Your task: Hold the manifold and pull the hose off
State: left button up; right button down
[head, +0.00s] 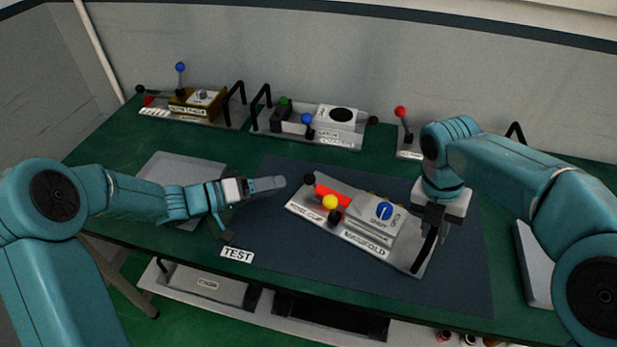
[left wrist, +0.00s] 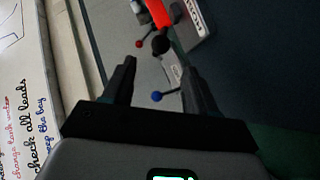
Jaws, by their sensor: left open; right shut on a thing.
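The manifold (head: 378,247) is a light grey plate unit, lying tilted on the dark mat, with a blue dial and a yellow ball on it. The red hose (head: 331,195) lies along its left part, with a black ball-like end; it also shows at the top of the left wrist view (left wrist: 162,14). My right gripper (head: 434,217) is shut on the black handle (head: 426,250) at the manifold's right end. My left gripper (head: 252,209) is open and empty, left of the manifold and apart from the hose. Its two fingers show in the left wrist view (left wrist: 160,88).
The dark mat (head: 462,285) has bare room in front of the manifold. A TEST label (head: 237,254) lies near the front edge. A grey plate (head: 183,168) is at left. Units with levers and handles (head: 195,103) line the back; a shelf is below.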

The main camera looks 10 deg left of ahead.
aim_at(309, 178)
pick_arm(q)
jog(key=x, duration=1)
jog(key=shift+w+f, duration=0.1)
jog(key=shift+w, duration=0.1)
